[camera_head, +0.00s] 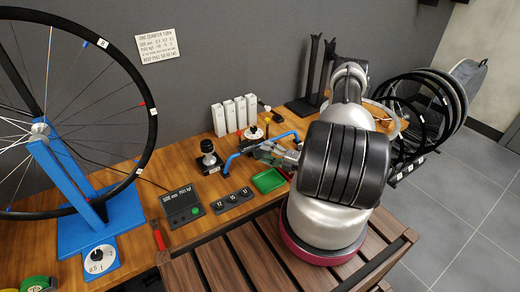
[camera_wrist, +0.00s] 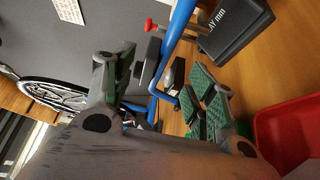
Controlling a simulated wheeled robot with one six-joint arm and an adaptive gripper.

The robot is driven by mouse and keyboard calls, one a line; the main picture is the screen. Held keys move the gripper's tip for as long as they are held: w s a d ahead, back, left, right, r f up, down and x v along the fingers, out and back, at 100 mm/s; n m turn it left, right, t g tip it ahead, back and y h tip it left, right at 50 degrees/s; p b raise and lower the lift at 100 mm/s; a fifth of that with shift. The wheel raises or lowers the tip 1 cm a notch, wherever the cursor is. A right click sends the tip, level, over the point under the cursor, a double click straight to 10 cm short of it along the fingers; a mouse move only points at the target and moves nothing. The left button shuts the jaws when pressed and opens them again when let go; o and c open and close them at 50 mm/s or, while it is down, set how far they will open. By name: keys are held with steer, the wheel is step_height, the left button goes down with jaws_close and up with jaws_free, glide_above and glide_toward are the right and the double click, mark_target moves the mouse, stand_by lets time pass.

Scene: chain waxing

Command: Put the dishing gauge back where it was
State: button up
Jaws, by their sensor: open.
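The dishing gauge appears to be the blue bent bar (camera_head: 240,153) on the wooden bench, right of the black knobbed stand. In the wrist view the blue bar (camera_wrist: 174,45) runs down through the gap between my fingers, with dark blocks beside it. My gripper (camera_head: 279,154) is at the bar's right part in the head view. In the wrist view my gripper (camera_wrist: 160,88) is open, with green-padded fingers on either side of the bar. I cannot tell whether either finger touches it. My arm hides part of the bench behind it.
A green tray (camera_head: 269,181) lies just in front of my gripper. A red tray (camera_wrist: 288,130) and a black display box (camera_wrist: 236,28) are close by in the wrist view. White boxes (camera_head: 235,114) stand behind. A wheel on a blue stand (camera_head: 70,185) fills the left.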

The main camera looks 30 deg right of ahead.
mark_target(256, 148)
steer(key=x, duration=0.5)
steer(key=shift+w+a+r, duration=0.15)
steer(key=shift+w, duration=0.25)
steer(key=shift+c, duration=0.5)
jaws_close()
steer(key=shift+r, duration=0.1)
